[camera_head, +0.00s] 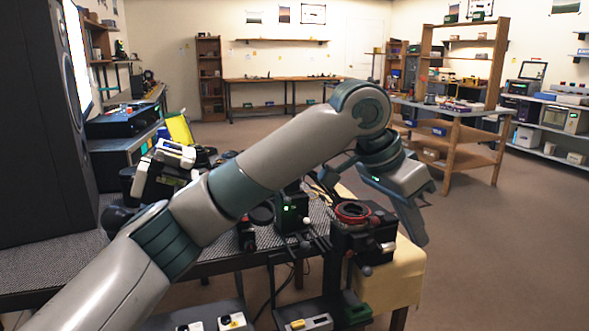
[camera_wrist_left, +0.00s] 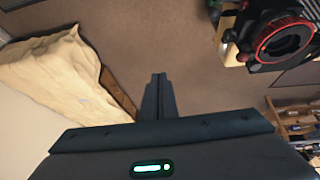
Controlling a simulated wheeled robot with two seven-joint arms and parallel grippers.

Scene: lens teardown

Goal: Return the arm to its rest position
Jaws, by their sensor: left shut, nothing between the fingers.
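My left arm (camera_head: 245,165) comes in from the lower left, rises to a bend near the middle, and drops on the right. My left gripper (camera_head: 419,236) hangs at the right end of the workbench, beside a dark device with a red ring (camera_head: 352,211) and apart from it. In the left wrist view the fingers (camera_wrist_left: 158,80) are together with nothing between them. The red-ringed device (camera_wrist_left: 283,40) shows there at the upper right. My right gripper is in neither view.
A cream cloth (camera_head: 395,280) drapes over the bench end; it also shows in the left wrist view (camera_wrist_left: 65,75). A small black box with a green light (camera_head: 291,210) stands behind my arm. A wooden shelf unit (camera_head: 455,140) stands farther back. The brown floor at right (camera_head: 520,250) is clear.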

